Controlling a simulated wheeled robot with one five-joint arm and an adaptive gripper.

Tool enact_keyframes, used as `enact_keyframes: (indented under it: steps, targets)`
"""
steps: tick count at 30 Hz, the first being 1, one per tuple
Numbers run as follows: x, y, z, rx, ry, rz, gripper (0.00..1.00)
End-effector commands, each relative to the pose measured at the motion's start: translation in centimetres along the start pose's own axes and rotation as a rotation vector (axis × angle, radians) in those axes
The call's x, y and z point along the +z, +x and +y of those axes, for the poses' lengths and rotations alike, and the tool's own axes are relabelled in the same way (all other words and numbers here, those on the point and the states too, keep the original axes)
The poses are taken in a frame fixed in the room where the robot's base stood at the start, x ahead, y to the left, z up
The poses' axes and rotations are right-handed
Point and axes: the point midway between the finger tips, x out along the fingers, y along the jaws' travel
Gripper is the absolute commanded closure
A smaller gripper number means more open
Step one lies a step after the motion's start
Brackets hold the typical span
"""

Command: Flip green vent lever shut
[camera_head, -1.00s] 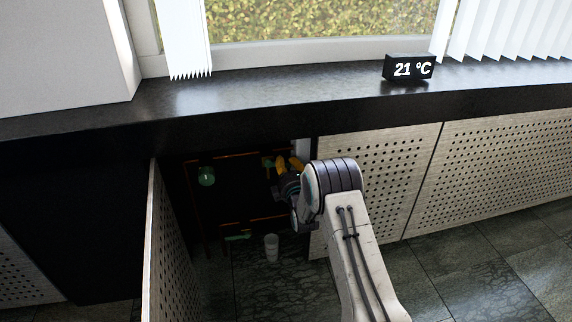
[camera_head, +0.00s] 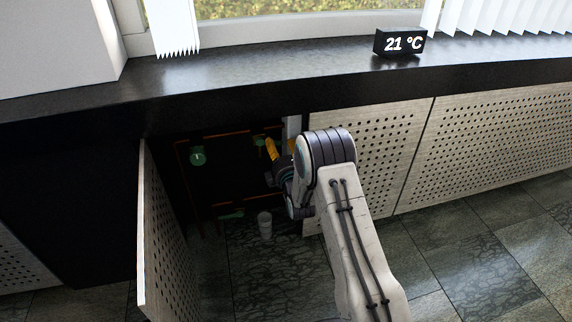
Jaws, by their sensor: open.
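Inside the dark opening under the sill, a small green part (camera_head: 259,140) sits on the upper pipe, just left of my gripper. A second green, lever-like part (camera_head: 232,213) lies along the lower pipe. I cannot tell from this view which one is the vent lever, or its exact angle. My gripper (camera_head: 281,147) is open, with its yellow fingers apart at the upper right of the opening. The upper green part is close to the left finger; whether they touch is unclear. My arm hides the right side of the opening.
A round green gauge-like thing (camera_head: 197,157) is on the left pipe. A pale cup (camera_head: 265,225) stands on the floor below. The perforated door (camera_head: 162,240) stands open at left. The dark sill (camera_head: 250,85) overhangs, with a temperature display (camera_head: 399,43) on it.

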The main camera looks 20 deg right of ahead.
Motion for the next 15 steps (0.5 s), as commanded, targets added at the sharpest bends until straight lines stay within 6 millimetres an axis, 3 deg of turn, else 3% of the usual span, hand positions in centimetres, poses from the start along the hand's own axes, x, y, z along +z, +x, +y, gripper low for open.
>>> enact_keyframes:
  steps: [15]
  targets:
    - [0.2, -7.0, -0.2, -0.005, 0.0, -0.004, 0.5]
